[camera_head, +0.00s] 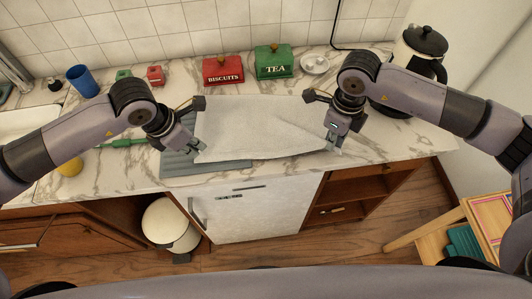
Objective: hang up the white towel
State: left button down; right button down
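The white towel (262,125) is spread out between my two grippers, over the marble counter. Its left edge is at my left gripper (196,146), which appears shut on it. Its right edge is at my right gripper (334,148), which appears shut on that side. Folds run from the right corner across the cloth. The towel covers part of a grey ribbed mat (180,165) on the counter. The exact grip of the fingertips is small in this view.
A red biscuits tin (223,72), a green tea tin (273,62) and a small silver dish (314,64) stand behind the towel. An open wooden shelf (350,190) is below right.

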pick_arm(q)
jog(key=shift+r, duration=0.55)
jog(key=c, duration=2.3)
grip_release()
jog(key=o, duration=1.1)
